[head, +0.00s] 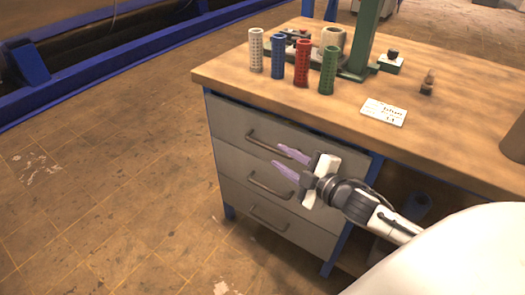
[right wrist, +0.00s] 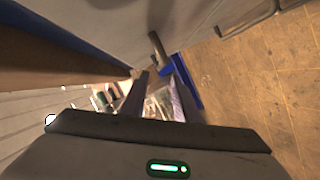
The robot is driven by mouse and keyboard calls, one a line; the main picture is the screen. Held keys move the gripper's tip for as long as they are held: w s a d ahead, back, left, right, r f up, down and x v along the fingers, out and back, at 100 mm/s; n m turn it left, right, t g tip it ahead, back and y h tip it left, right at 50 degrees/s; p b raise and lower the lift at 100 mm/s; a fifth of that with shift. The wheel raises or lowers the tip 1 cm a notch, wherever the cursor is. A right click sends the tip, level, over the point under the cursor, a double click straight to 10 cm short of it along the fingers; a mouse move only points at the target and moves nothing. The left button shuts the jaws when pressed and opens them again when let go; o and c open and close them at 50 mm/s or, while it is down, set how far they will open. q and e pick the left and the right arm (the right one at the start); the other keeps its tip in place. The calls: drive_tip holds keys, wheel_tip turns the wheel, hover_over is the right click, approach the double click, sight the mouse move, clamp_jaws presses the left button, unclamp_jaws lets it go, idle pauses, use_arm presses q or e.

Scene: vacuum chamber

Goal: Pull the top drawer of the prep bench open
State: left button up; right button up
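The prep bench (head: 300,98) has a wooden top and a stack of three grey drawers on its left side. The top drawer (head: 228,118) is flush with the fronts below, so it looks shut. Its dark bar handle (head: 262,141) runs across the front. My right gripper (head: 279,157) is open, with its purple fingers in front of the handle's right part. In the right wrist view my gripper (right wrist: 160,75) has its fingers apart, and a bar handle (right wrist: 156,46) shows just past the tips. I cannot tell whether they touch. My left gripper is not in view.
The second drawer handle (head: 268,185) and third drawer handle (head: 267,220) sit below. Blue, red and green perforated cylinders, a pale one (head: 256,50) and a white card (head: 384,112) stand or lie on the bench top. The tiled floor (head: 110,170) left of the drawers is clear.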

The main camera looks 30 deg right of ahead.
sight(266, 148)
drive_tip(key=b+x, duration=0.1)
drive_tip(key=x, duration=0.8)
drive_tip(key=shift+w+f, duration=0.1)
drive_tip(key=shift+f, duration=0.05)
clamp_jaws()
